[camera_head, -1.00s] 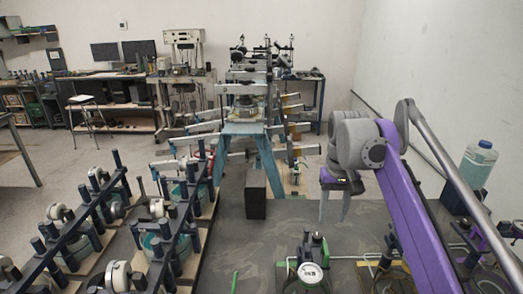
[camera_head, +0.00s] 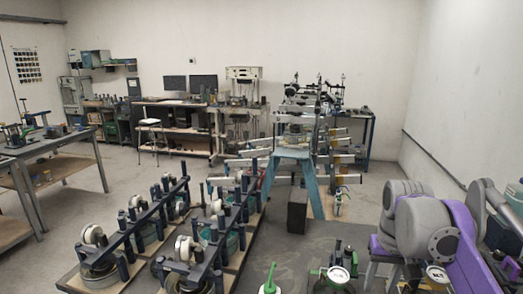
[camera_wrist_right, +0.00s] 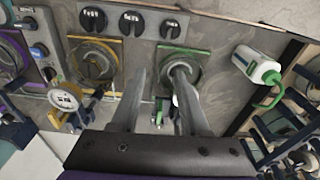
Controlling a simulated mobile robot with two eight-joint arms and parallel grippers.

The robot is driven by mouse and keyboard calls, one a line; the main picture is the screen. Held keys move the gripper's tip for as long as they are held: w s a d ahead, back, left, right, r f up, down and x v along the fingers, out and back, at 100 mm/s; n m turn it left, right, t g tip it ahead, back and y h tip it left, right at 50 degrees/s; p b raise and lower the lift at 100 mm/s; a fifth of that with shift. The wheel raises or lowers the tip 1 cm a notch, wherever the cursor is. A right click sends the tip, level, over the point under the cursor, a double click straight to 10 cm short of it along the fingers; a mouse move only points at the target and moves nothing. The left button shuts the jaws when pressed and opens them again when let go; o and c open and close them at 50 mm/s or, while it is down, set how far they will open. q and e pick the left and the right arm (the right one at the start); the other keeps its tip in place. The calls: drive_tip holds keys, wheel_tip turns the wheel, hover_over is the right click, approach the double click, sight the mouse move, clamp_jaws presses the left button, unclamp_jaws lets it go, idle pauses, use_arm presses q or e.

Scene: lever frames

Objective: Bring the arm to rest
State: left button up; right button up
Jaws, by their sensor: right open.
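My right arm, purple and grey (camera_head: 470,250), comes in from the lower right of the head view. Its right gripper (camera_head: 383,277) hangs at the bottom edge with its fingers pointing down, over the near dark surface. In the right wrist view the two grey fingers of the gripper (camera_wrist_right: 160,90) stand apart, with nothing held between them. Beyond the fingers is a green-edged round fixture (camera_wrist_right: 182,70), partly hidden by the right finger. Contact with it cannot be told. My left gripper is not in view.
A gauge with a green base (camera_head: 338,275) stands left of the gripper. A white bottle with a green hook (camera_wrist_right: 258,68) is at the right in the wrist view. Black knobs (camera_wrist_right: 132,24) line a panel. Lever racks (camera_head: 130,235) fill the lower left; a black block (camera_head: 297,212) stands mid-scene.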

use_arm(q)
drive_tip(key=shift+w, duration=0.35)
use_arm(e)
drive_tip(key=s+a+f+n+t, duration=0.1)
drive_tip(key=s+a+f, duration=0.3)
drive_tip(key=s+f, duration=0.5)
drive_tip(key=s+a+f+n+t, duration=0.1)
drive_tip(key=s+a+f+t, duration=0.2)
drive_tip(key=s+f, duration=0.5)
wheel_tip(320, 180, down, 4)
drive_tip(key=shift+s+a+f, duration=0.25)
drive_tip(key=shift+s+a, duration=0.1)
drive_tip(key=shift+a, duration=0.2)
